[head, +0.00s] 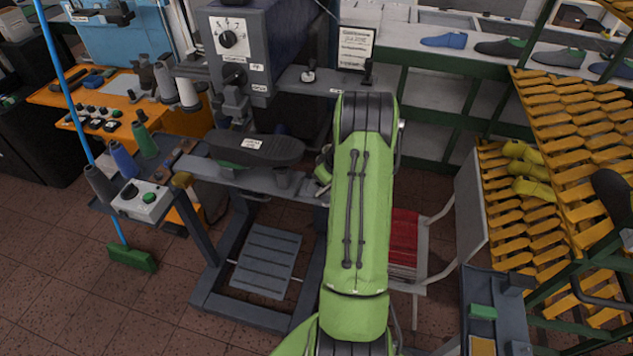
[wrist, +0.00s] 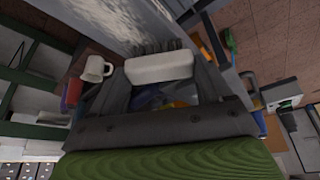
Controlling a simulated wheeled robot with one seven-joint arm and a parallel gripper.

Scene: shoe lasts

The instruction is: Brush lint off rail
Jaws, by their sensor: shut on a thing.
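My gripper (wrist: 160,78) is shut on a small brush (wrist: 160,68) with a pale block and dark bristles. The bristles point toward a grey rail (wrist: 125,36) at the top of the wrist view. I cannot tell whether they touch it. White speckled lint (wrist: 97,14) lies along the rail. In the head view a grey rail (head: 225,178) runs across the front of the machine, and my green arm hides part of it. My gripper is mostly hidden there, and the brush cannot be made out.
A white mug (wrist: 96,69) shows beside the gripper in the wrist view. A dark sole-shaped piece (head: 254,149) sits above the rail. A control box (head: 145,200) stands at left, with a green broom (head: 132,258) below.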

